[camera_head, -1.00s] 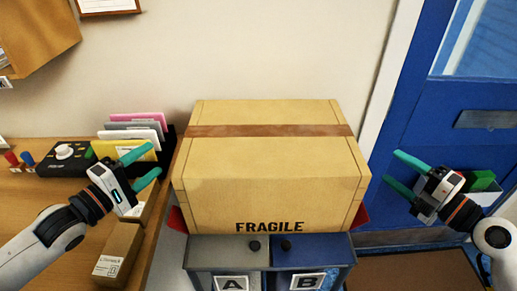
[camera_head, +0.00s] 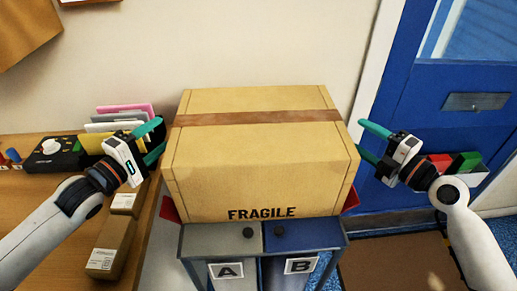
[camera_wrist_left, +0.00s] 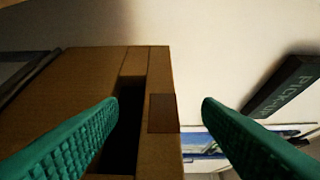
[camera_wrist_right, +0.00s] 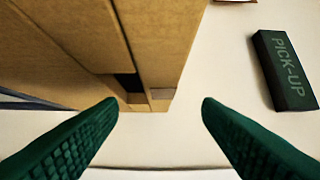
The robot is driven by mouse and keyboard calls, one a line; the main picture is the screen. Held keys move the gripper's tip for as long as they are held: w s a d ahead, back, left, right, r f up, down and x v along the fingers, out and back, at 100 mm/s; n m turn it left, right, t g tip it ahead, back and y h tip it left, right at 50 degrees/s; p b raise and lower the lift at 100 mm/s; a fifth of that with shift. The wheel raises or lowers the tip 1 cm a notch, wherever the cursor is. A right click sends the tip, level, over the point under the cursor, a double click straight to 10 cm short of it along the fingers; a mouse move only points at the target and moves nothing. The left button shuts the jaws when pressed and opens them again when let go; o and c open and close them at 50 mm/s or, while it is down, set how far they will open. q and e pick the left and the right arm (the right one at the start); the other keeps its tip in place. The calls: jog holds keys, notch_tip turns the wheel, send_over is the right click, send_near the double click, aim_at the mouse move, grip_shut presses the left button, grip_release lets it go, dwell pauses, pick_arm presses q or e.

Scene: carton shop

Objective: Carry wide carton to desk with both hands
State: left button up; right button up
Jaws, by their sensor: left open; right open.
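The wide carton (camera_head: 260,160), brown with a tape strip and the word FRAGILE, sits on top of a grey and blue two-part cabinet marked A and B. My left gripper (camera_head: 160,142) is open beside the carton's left side, its fingertips close to it. My right gripper (camera_head: 361,137) is open beside the right side, fingertips close to the edge. Whether either touches is unclear. The carton's side also shows between and left of the fingers in the left wrist view (camera_wrist_left: 130,65) and in the right wrist view (camera_wrist_right: 160,45). The wooden desk (camera_head: 40,220) is at left.
On the desk are a black control box (camera_head: 55,155), a file rack with papers (camera_head: 120,118) and small brown boxes (camera_head: 110,245). The cabinet (camera_head: 220,243) stands below the carton. A blue door (camera_head: 460,75) is at right, with a brown mat (camera_head: 400,265) on the floor.

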aim_at(174, 124)
pick_arm(q)
jog(key=shift+x, duration=3.05)
pick_arm(e)
jog(key=shift+x, duration=3.15)
pick_arm(q)
grip_shut()
pick_arm(e)
jog(key=shift+d, duration=0.1)
grip_shut()
pick_arm(q)
jog(key=shift+a+f, duration=0.1)
pick_arm(e)
jog(key=shift+f, duration=0.1)
